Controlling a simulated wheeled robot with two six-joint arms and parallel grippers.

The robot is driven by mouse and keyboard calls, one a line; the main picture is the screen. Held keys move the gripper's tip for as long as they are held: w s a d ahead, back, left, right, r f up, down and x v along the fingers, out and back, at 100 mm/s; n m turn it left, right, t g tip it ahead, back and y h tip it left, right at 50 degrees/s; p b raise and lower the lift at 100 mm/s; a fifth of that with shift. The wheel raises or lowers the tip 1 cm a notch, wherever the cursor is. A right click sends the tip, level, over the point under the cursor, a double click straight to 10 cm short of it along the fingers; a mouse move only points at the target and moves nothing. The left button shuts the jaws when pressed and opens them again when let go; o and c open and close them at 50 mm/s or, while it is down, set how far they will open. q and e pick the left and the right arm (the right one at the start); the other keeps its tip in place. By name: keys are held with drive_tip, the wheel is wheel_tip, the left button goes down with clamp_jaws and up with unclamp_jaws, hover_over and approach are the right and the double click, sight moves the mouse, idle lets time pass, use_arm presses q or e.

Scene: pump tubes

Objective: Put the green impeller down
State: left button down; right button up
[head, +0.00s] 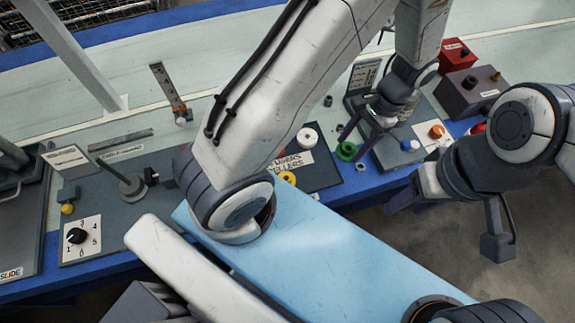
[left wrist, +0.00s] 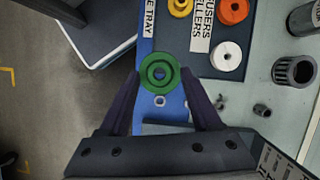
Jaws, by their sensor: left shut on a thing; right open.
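The green impeller (head: 346,151) is a round ring with a central hole. In the left wrist view, the green impeller (left wrist: 160,85) sits between the fingertips of my left gripper (left wrist: 161,73), which is shut on it. In the head view, my left gripper (head: 352,147) is just off the right edge of the dark tray (head: 327,173). Whether the impeller touches a surface is unclear. My right gripper (head: 445,215) is open and empty at the right, over the floor beyond the bench edge.
The tray holds a white ring (left wrist: 227,56), a yellow ring (left wrist: 180,7) and an orange ring (left wrist: 233,10) around a label. A grey slotted cup (left wrist: 294,71) and small metal parts stand nearby. A red box (head: 456,55) and control boxes stand at the back right.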

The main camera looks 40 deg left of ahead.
use_arm(q)
drive_tip(key=s+d+f+m+t+y+b, duration=0.1)
drive_tip(key=s+d+f+m+y+b, duration=0.1)
drive_tip(key=s+d+m+b, duration=0.3)
drive_tip(key=b, duration=0.1)
hover_over(319, 171)
drive_tip(key=d, duration=0.1)
drive_tip(key=shift+m, duration=0.3)
drive_tip(key=f, duration=0.7)
drive_tip(key=shift+w+d, duration=0.2)
drive_tip(key=shift+w, duration=0.1)
drive_tip(key=shift+f+b, duration=0.5)
drive_tip(key=shift+f, duration=1.55)
use_arm(e)
wheel_tip(319, 171, down, 9)
use_arm(q)
drive_tip(key=shift+f, duration=0.1)
use_arm(e)
drive_tip(key=shift+a, duration=0.1)
use_arm(q)
drive_tip(key=shift+f, duration=0.15)
drive_tip(key=shift+c, duration=0.4)
unclamp_jaws()
use_arm(e)
drive_tip(key=shift+f, duration=0.1)
use_arm(q)
drive_tip(key=shift+r, duration=0.2)
